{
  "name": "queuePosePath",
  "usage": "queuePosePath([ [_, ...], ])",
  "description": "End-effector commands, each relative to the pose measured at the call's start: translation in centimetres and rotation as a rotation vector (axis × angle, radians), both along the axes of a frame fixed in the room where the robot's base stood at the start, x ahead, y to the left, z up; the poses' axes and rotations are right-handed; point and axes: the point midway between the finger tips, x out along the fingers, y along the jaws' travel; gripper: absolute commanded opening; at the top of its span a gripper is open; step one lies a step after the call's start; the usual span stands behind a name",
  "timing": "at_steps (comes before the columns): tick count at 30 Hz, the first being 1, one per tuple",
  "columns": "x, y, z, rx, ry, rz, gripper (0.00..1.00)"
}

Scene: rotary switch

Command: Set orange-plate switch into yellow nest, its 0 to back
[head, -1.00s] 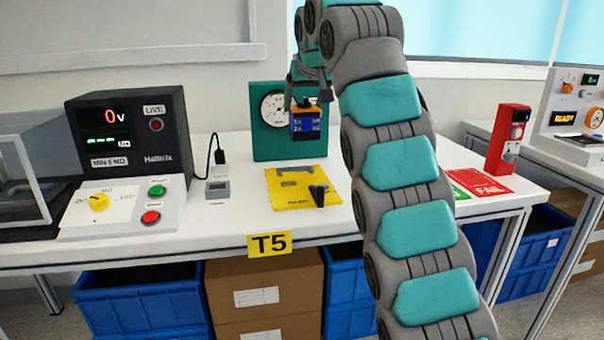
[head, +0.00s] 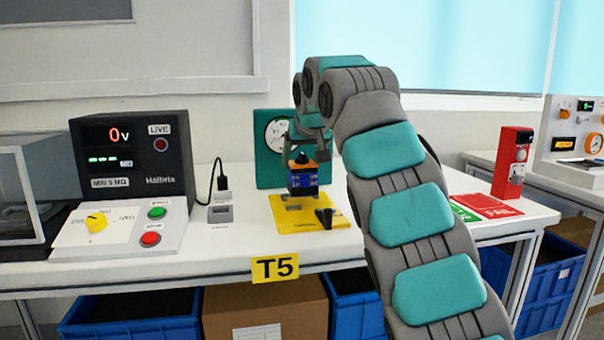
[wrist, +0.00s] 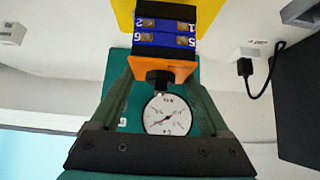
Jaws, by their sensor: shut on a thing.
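The orange-plate switch (head: 303,182) has a blue and black body, an orange plate on top and a black knob. It is upright over the back part of the yellow nest (head: 312,224); I cannot tell whether it touches it. My gripper (head: 303,155) is shut on the switch near its orange plate. In the wrist view the switch (wrist: 165,40) shows terminals numbered 1, 2, 5 and 6, with the yellow nest (wrist: 205,12) beyond it. My gripper's fingers (wrist: 163,75) flank the plate and knob. I cannot read a 0 mark.
A black clamp lever (head: 326,217) stands at the nest's right front. A teal gauge block (head: 268,165) is close behind. A small grey block (head: 220,211) with a cable and a tester (head: 133,165) stand left. A red-green card (head: 485,207) and red device (head: 512,163) are right.

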Motion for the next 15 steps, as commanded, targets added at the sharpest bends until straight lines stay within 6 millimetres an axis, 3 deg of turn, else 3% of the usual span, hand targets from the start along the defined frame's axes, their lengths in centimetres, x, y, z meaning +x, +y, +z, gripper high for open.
queuePosePath([
  [9, -0.1, -0.1, -2.4, -0.002, 0.001, -0.001, 0.1],
  [15, 0.0, 0.0, -2.5, 0.0, -0.002, -0.001, 0.1],
])
